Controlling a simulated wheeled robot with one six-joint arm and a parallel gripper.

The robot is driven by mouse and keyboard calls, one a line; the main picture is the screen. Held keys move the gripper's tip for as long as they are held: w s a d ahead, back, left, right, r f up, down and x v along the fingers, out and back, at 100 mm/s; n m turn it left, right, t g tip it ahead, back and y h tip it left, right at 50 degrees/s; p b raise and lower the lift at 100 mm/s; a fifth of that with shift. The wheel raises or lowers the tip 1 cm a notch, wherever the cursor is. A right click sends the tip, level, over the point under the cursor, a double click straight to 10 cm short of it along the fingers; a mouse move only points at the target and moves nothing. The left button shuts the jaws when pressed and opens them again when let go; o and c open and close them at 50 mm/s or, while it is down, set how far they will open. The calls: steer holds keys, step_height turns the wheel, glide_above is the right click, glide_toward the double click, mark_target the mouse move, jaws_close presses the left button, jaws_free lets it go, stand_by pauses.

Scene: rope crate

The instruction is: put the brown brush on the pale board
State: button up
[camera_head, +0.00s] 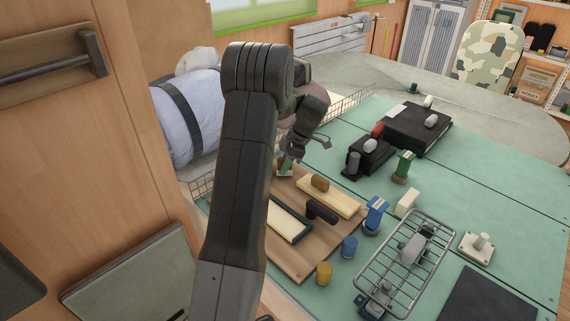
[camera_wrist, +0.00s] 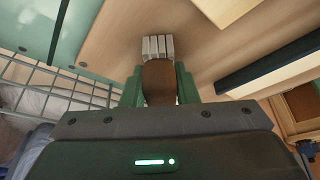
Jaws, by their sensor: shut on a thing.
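My gripper (camera_wrist: 158,90) has green fingers shut on the brown brush (camera_wrist: 158,78), whose pale bristles (camera_wrist: 157,46) point away from the palm. In the head view my gripper (camera_head: 287,166) is at the far left corner of a wide light-wood board (camera_head: 310,252), and the brush is hardly visible there. The wide board also shows behind the brush in the wrist view (camera_wrist: 205,52). A paler, narrow slab (camera_head: 343,203) with a brown knob lies on it. I cannot tell whether the bristles touch the wood.
A dark-edged panel (camera_head: 290,226) and a black-handled tool (camera_head: 321,211) lie on the wide board. Blue (camera_head: 349,247) and yellow (camera_head: 324,273) cylinders stand near its right edge. A wire fence (camera_head: 350,103) runs behind my gripper.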

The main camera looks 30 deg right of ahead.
steer(key=shift+f, duration=0.25)
steer(key=o, duration=1)
steer(key=shift+c, duration=0.2)
steer(key=shift+r, duration=0.1)
steer(key=v, duration=1.3)
steer(key=shift+r+b, duration=0.3)
steer(key=shift+r, duration=0.1)
steer(key=shift+d, duration=0.1)
